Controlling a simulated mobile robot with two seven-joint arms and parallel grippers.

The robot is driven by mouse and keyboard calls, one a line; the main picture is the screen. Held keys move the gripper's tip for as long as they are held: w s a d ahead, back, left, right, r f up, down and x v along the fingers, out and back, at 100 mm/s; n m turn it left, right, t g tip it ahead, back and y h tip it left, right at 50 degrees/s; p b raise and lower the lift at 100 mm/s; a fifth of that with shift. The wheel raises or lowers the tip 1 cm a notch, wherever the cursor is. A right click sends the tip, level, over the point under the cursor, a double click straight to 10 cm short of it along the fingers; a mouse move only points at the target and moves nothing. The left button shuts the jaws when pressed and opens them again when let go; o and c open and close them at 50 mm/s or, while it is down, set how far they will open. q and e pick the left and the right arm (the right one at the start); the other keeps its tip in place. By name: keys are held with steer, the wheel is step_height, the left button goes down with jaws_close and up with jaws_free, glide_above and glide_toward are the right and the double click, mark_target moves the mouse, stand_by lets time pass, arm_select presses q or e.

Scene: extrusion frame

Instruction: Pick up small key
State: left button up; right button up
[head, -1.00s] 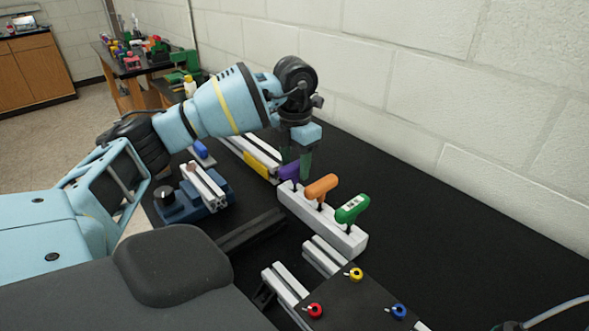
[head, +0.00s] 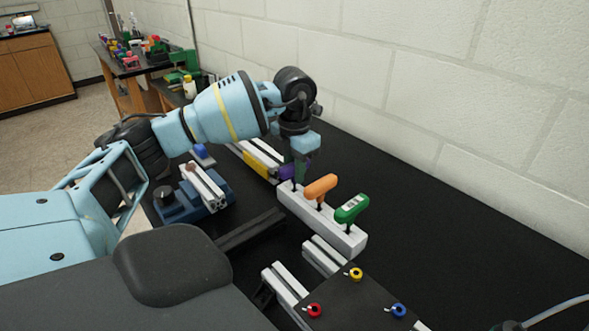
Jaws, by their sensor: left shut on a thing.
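The small key appears to be the purple-handled key (head: 287,172), at the far left end of the white key holder (head: 343,240). My left gripper (head: 301,173) points down and is shut on its purple handle, which the fingers partly cover. The handle sits slightly above the holder's left end; I cannot tell whether its shaft is clear of the holder. An orange-handled key (head: 321,186) and a green-handled key (head: 352,208) stand upright in the same holder. My right gripper is not in view.
A blue vise (head: 215,205) holding a white extrusion stands left of the holder. A yellow piece (head: 262,164) lies behind it. A dark plate (head: 355,303) with red, yellow and blue pieces is in front. The black table is clear to the right, up to the wall.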

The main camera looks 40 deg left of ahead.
arm_select(q)
step_height(320, 180, up, 10)
steer(key=shift+r, duration=0.1)
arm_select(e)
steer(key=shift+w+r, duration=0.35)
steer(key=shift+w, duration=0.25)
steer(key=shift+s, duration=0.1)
arm_select(q)
steer(key=o, duration=0.4)
jaws_close()
steer(key=shift+r+p, duration=0.45)
steer(key=shift+p, duration=0.05)
step_height(320, 180, up, 6)
steer(key=p, duration=0.3)
steer(key=shift+f+p, duration=0.2)
steer(key=shift+p, duration=0.15)
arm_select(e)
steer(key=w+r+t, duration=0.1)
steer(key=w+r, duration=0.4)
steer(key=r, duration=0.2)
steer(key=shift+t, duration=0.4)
